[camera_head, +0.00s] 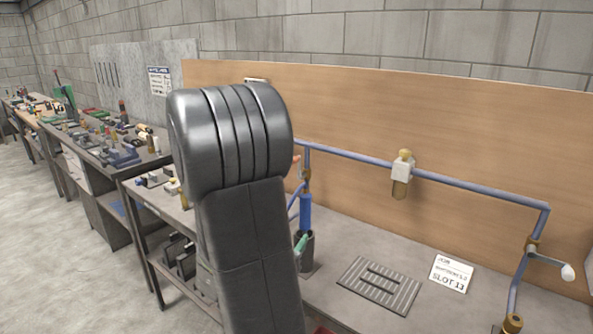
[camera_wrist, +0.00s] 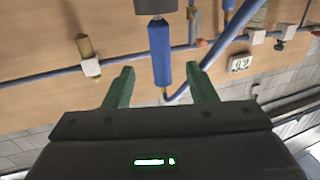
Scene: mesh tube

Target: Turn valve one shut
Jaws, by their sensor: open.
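A blue pipe runs along the wooden board. At the right of the head view it carries a brass valve (camera_head: 533,246) with a lever ending in a pale knob (camera_head: 568,272). A white block with brass parts (camera_head: 402,168) sits mid-pipe. No label marking valve one is readable. My gripper (camera_wrist: 160,68) is open, its two green fingers apart in the wrist view. A blue cylinder (camera_wrist: 160,45) appears between and beyond the fingertips; contact cannot be told. It also shows in the head view (camera_head: 305,212), beside a green finger. My arm hides part of the pipework.
A slotted grey plate (camera_head: 379,285) and a white card (camera_head: 452,273) lie on the bench. Cluttered benches (camera_head: 90,135) stretch away at left. The wrist view shows a small numbered plate (camera_wrist: 240,63) and more fittings on the pipe. Open floor (camera_head: 60,240) lies at left.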

